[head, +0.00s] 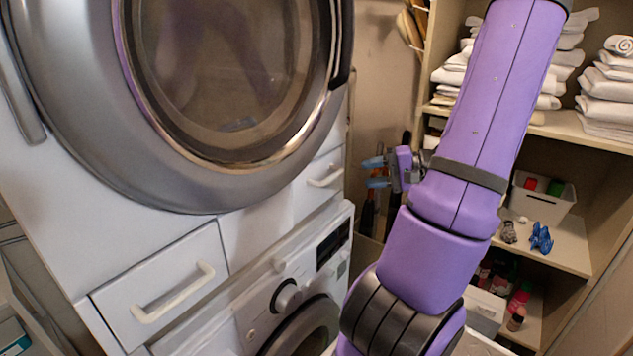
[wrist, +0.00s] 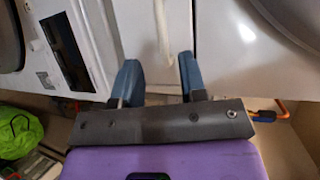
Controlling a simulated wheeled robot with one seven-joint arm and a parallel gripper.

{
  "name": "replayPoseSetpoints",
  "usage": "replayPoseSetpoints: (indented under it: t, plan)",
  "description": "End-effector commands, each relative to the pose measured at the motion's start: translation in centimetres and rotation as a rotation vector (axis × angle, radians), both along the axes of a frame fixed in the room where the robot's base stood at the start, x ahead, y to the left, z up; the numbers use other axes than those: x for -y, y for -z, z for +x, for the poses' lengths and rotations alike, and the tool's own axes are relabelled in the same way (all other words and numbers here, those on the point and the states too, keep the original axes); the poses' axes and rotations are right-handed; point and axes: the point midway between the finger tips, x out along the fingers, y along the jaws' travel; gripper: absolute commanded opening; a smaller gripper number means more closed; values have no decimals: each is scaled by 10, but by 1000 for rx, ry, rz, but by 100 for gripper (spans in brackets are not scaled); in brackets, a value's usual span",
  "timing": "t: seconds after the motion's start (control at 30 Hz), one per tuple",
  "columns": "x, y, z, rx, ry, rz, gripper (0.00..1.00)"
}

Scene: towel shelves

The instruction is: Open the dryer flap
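The dryer (head: 60,165) is the upper white machine, with a large round grey-rimmed glass door (head: 225,85) that looks shut. Below that door are two white fronts with pale bar handles, a left one (head: 165,295) and a right one (head: 325,178); both look shut. Which part is the flap is not certain. My gripper (head: 376,172) is open, just right of the right handle in the head view. In the wrist view my gripper (wrist: 158,75) has its two blue fingers spread and empty, with a pale handle (wrist: 162,30) ahead between them, apart from both.
A washer (head: 300,290) with a dark display and a knob stands beneath. Shelves (head: 560,125) with folded towels, a white bin (head: 543,200) and bottles stand at the right. Long-handled tools stand in the narrow gap behind my gripper. A green item (wrist: 20,135) lies at lower left in the wrist view.

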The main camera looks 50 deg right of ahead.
Motion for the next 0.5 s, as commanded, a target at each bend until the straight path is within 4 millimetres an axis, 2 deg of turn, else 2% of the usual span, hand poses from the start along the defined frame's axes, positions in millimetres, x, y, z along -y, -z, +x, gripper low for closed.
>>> replayPoseSetpoints:
  t: [0.1,0.23,0.37,0.5]
  plan:
    - [14,3,-9,45,59,18,39]
    - [19,5,-11,65,81,22,39]
    - [14,7,-1,66,80,23,39]
    - [3,11,18,64,78,24,39]
